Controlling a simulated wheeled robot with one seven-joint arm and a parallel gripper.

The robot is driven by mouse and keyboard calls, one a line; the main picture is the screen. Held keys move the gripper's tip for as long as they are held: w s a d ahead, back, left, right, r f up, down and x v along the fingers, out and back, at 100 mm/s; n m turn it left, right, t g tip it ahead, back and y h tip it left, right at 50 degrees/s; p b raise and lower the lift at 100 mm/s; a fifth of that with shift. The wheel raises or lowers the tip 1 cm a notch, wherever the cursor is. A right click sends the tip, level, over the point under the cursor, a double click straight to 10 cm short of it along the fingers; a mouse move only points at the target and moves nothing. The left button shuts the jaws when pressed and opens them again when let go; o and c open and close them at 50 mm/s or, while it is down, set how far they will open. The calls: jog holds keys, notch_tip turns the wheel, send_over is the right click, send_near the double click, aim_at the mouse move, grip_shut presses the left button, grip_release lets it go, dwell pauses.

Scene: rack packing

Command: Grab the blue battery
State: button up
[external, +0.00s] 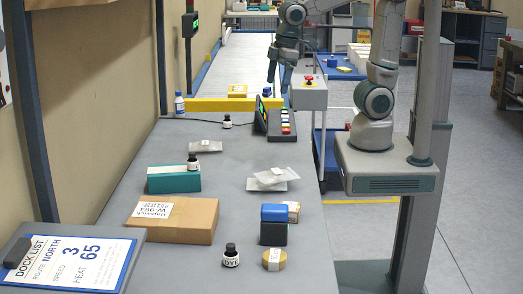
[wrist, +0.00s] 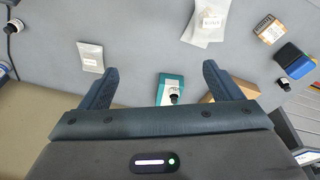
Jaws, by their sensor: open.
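The blue battery (external: 274,213), a block with a bright blue top and a dark lower body, stands on the grey table near the front right. It also shows at the right edge of the wrist view (wrist: 296,60). My gripper (external: 278,76) is far from it, raised beyond the back part of the table. In the wrist view my gripper (wrist: 160,68) is open, its two fingers spread with nothing held between them. The battery lies well to the right of both fingers in that view.
A cardboard box (external: 172,222) and teal box (external: 174,182) lie left. Pouches (external: 270,180) lie behind. A button panel (external: 274,120) stands farther back.

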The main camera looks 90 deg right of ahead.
jog(key=w+a+n, duration=0.4)
jog(key=w+a, duration=0.1)
jog(key=a, duration=0.7)
jog(key=n+g+b, duration=0.2)
jog(key=n, duration=0.7)
send_over(275, 207)
notch_tip(275, 207, down, 10)
jog(key=f, duration=0.5)
jog(key=f+p, duration=0.1)
jog(key=f, duration=0.2)
jog(key=shift+w+a, duration=0.2)
jog(key=shift+w, duration=0.15)
jog(key=shift+s+d+f+p, duration=0.15)
jog(key=shift+f+p, duration=0.15)
jog(key=shift+f, duration=1.05)
jog(key=shift+s+d+f+p, duration=0.15)
jog(key=shift+f+p, duration=0.15)
jog(key=shift+f, duration=1)
jog(key=shift+a+r, duration=0.1)
jog(key=c, duration=1.4)
